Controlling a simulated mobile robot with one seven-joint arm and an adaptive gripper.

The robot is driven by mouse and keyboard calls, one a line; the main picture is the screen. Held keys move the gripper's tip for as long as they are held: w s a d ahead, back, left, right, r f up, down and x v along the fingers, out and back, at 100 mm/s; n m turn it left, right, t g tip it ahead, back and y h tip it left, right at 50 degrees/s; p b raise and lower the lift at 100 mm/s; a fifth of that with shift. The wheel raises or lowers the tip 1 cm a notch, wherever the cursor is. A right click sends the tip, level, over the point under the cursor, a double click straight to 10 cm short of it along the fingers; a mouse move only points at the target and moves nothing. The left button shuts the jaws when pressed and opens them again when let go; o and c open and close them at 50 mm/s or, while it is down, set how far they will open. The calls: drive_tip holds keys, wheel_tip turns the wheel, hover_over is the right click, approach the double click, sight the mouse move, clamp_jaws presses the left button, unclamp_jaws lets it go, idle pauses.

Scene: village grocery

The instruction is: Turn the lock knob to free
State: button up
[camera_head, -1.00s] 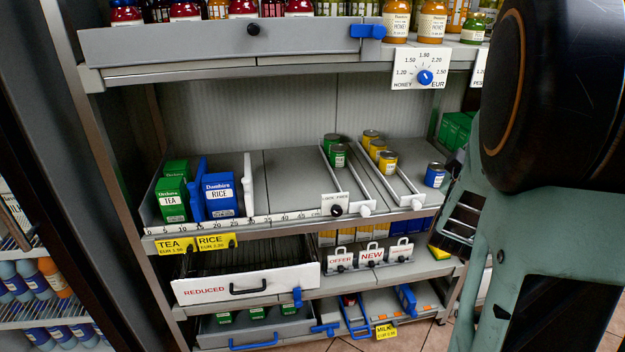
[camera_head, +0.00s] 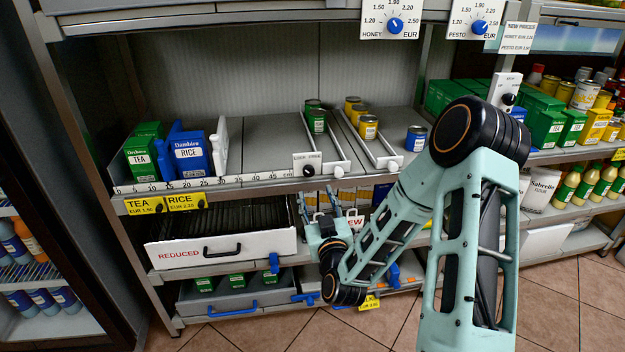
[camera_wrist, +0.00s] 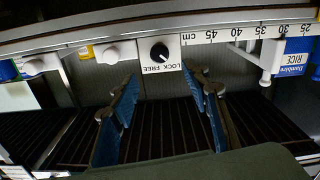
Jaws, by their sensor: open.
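The lock knob (camera_wrist: 159,52) is a round black knob with a white mark, on a white plate (camera_wrist: 161,68) lettered LOCK and FREE. In the head view the knob (camera_head: 308,170) sits at the front edge of the middle shelf, at the foot of the can lanes. The white mark's exact setting is hard to tell. My gripper (camera_wrist: 160,95) is open and empty, with blue-lined fingers apart below the plate in the wrist view. In the head view my gripper (camera_head: 322,203) is under the shelf edge, just below the knob, not touching it.
White lane knobs (camera_head: 339,172) sit right of the plate. A shelf ruler (camera_head: 235,179) runs left of it. Below are the REDUCED drawer (camera_head: 215,250) and hanging signs (camera_head: 356,221). Green cans (camera_head: 317,122) and yellow cans (camera_head: 368,127) stand in the lanes.

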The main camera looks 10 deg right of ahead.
sight(309, 172)
drive_tip(key=w, duration=1)
drive_tip(key=shift+w, duration=0.15)
drive_tip(key=shift+b, duration=0.3)
drive_tip(key=c, duration=1.2)
